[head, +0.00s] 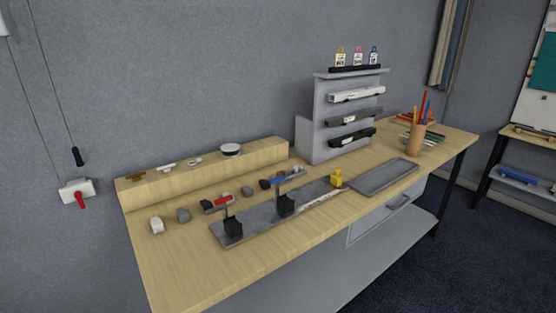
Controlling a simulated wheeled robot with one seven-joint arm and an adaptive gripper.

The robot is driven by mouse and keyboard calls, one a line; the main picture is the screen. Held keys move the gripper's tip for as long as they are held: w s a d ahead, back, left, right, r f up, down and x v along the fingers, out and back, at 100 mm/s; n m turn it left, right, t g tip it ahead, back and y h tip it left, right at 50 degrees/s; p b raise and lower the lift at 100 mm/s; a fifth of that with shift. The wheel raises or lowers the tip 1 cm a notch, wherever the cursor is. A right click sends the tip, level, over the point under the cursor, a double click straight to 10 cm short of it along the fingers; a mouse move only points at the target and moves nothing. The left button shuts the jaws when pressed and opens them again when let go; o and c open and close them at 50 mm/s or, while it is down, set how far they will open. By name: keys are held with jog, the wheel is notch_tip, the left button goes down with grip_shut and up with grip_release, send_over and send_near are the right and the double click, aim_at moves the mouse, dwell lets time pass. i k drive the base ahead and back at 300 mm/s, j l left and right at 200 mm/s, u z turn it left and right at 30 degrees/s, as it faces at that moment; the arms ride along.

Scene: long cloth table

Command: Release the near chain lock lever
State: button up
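A white wall box with a red lever (80,200) is on the grey wall at the far left in the head view, left of the table. The red lever points down and slightly right. A thin dark cord runs down the wall to a black handle (77,157) just above the box. Another thin line runs down towards the box. No second lever box of this kind shows clearly. My gripper is not in view, and nothing visible touches the lever.
The long wooden table (170,270) fills the middle. It bears a grey plate (262,221) with black holders, a wooden step (200,172), a grey rack (318,118), a grey tray (384,178) and a pencil cup (415,140). Dark floor is free at right.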

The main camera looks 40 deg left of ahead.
aim_at(78, 195)
jog(key=j+u, duration=0.1)
jog(key=u, duration=1.9)
jog(key=i+l+u, duration=0.15)
jog(key=i+u, duration=0.3)
jog(key=i, duration=0.2)
